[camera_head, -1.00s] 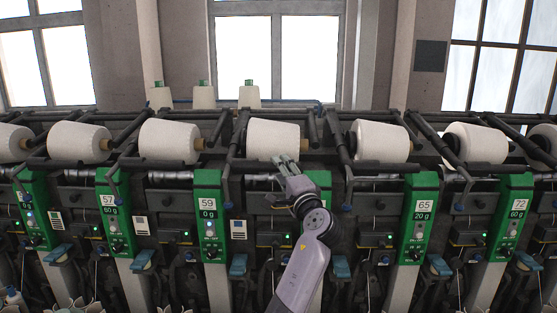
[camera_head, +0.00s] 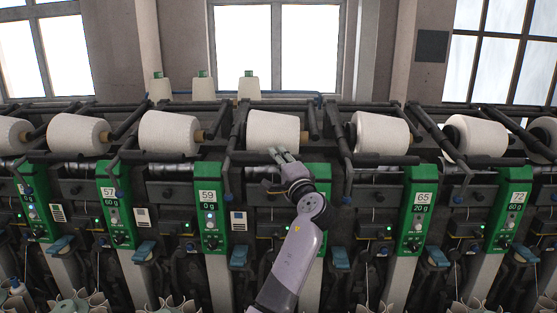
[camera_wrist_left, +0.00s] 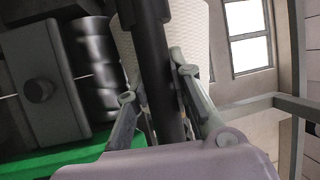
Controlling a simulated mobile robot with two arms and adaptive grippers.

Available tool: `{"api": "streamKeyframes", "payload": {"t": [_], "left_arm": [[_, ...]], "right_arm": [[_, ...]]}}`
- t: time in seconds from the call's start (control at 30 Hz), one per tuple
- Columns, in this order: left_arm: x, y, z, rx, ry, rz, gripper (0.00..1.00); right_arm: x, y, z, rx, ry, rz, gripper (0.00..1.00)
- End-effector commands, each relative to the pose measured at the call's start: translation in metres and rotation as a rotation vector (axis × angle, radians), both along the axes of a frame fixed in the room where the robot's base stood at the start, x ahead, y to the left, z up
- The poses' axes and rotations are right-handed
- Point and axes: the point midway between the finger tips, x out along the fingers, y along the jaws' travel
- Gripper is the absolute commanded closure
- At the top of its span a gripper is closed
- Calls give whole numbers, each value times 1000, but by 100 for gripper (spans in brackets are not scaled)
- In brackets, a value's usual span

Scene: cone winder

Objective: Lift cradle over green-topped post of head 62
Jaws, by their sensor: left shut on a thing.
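The green-topped post (camera_head: 323,172) between the posts marked 59 and 65 stands mostly behind my left arm, and its number is hidden. A white cone (camera_head: 272,131) sits above and left of it, with the black cradle (camera_head: 258,157) bar along its front. My left gripper (camera_head: 283,154) is at this bar, just below the cone. In the left wrist view, the fingers (camera_wrist_left: 155,88) are shut around a dark cradle bar (camera_wrist_left: 157,45), with the white cone behind it. Part of the green housing (camera_wrist_left: 60,160) shows at lower left there. My right gripper is not in view.
Neighbouring cones (camera_head: 382,132) and black cradle arms (camera_head: 341,140) stand close on both sides. Posts 59 (camera_head: 210,205) and 65 (camera_head: 417,205) flank the spot. Several spare cones (camera_head: 249,88) stand on top of the machine at the back. Space above the cones looks clear.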

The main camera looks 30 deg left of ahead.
Motion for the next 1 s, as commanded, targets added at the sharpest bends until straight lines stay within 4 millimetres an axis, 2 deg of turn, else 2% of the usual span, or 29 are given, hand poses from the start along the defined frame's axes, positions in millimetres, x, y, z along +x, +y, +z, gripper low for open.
{"api": "streamKeyframes", "payload": {"t": [0.17,0.67,0.77,1.0], "left_arm": [[0,0,-1,-1,2,0,100],[0,0,-2,-4,3,0,100],[0,0,9,-4,0,0,100],[1,0,68,1,-9,-1,100]], "right_arm": [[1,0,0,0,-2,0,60],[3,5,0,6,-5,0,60],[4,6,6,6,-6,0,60],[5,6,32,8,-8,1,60]]}}
